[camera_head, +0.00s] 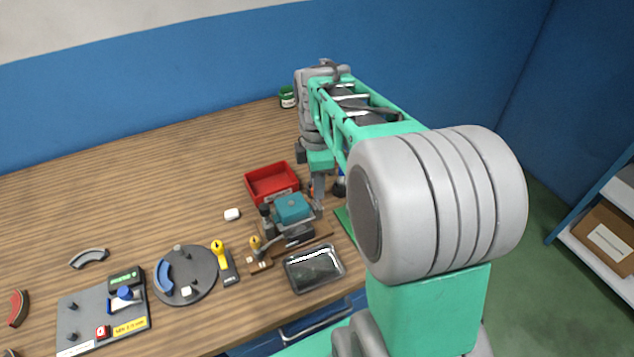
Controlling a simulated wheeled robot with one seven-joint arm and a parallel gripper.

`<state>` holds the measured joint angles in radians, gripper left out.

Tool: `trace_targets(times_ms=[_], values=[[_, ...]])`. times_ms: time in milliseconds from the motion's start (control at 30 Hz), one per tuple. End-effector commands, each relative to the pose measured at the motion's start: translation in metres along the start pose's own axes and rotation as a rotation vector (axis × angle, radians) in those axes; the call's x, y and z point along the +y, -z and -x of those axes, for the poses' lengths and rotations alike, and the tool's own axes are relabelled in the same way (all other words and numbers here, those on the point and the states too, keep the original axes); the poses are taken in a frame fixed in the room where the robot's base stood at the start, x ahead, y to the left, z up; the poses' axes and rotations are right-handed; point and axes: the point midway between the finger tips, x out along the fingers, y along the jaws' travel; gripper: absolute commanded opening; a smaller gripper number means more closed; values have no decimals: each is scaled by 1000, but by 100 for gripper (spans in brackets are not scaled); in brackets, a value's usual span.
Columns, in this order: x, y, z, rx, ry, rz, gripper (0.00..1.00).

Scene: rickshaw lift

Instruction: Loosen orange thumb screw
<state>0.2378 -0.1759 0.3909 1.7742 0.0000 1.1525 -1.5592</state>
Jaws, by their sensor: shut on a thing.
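My gripper (318,203) points down at the right rear side of a small machine with a teal block (293,208) on a dark grey body. The fingers are shut on a small part at the machine's side, which they mostly hide. It appears to be the orange thumb screw, but it is too small to make out clearly. My arm comes in from the right and covers part of the area behind the machine. A yellow-orange knob (256,243) on a brown block stands at the machine's front left, apart from my gripper.
A red bin (271,181) stands just behind the machine, and a metal tray (314,268) lies in front. A yellow-handled tool (219,250), a round grey plate (188,285) and a grey fixture board (90,322) lie to the left. The wooden tabletop (130,190) is clear at back left.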

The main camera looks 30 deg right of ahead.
Motion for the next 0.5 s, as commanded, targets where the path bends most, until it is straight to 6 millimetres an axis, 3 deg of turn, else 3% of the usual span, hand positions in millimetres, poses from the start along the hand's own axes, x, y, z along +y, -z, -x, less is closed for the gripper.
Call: trace_targets(times_ms=[233,267,500], values=[[1,0,1,0,-3,1,0],[1,0,1,0,-3,1,25],[0,0,1,0,-1,0,45]])
